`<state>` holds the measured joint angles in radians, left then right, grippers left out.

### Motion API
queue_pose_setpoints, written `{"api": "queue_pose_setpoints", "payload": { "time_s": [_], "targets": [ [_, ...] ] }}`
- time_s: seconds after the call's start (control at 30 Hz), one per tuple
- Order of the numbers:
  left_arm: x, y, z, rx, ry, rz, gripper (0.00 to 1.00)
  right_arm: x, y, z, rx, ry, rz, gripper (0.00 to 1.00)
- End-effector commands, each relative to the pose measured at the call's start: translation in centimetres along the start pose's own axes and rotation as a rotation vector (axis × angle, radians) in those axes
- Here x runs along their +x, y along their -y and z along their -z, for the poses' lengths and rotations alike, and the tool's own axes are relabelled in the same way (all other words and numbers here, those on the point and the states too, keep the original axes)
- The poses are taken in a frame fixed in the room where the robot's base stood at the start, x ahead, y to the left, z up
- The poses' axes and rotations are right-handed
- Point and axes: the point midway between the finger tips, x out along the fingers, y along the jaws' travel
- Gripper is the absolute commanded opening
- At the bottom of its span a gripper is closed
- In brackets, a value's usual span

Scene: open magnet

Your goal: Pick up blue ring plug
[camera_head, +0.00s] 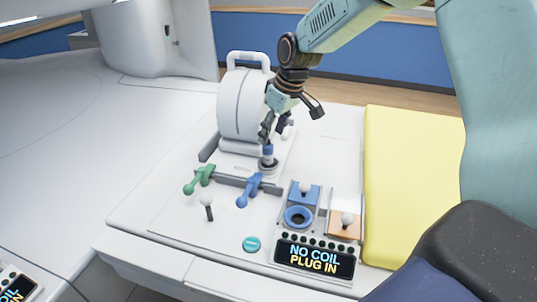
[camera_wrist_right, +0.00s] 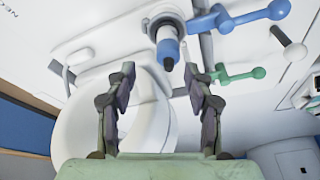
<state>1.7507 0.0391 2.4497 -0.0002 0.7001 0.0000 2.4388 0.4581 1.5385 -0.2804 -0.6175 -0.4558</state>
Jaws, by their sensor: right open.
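The blue ring plug (camera_head: 267,157) stands upright on the white deck in front of the white coil, with a blue upper part and a grey round base. In the right wrist view the plug (camera_wrist_right: 168,48) shows its blue body and dark tip, near the gap between the fingers. My right gripper (camera_head: 275,131) is open and empty, just above the plug and apart from it. Its two fingers (camera_wrist_right: 162,73) are spread wide in the wrist view. My left gripper is not in view.
A green lever (camera_head: 199,178) and a blue lever (camera_head: 250,189) flank the plug's front. The white coil (camera_head: 244,104) with a handle stands close behind. A blue ring socket (camera_head: 299,216) and a display (camera_head: 314,260) reading "NO COIL PLUG IN" are at the front. A yellow pad (camera_head: 412,180) lies right.

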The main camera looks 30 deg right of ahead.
Motion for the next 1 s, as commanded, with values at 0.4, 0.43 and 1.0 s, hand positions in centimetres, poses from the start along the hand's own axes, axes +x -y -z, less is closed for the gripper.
{"api": "queue_pose_setpoints", "payload": {
  "time_s": [0.4,0.43,1.0],
  "targets": [
    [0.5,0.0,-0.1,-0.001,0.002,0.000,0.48,5.4,0.5,-1.1,0.001,0.004,0.002,0.53],
    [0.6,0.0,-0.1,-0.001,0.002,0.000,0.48,5.8,0.5,-1.1,0.001,0.004,0.001,0.53],
    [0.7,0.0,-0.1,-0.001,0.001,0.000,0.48,7.2,0.2,-0.8,0.001,0.001,0.001,0.39]
  ]
}}
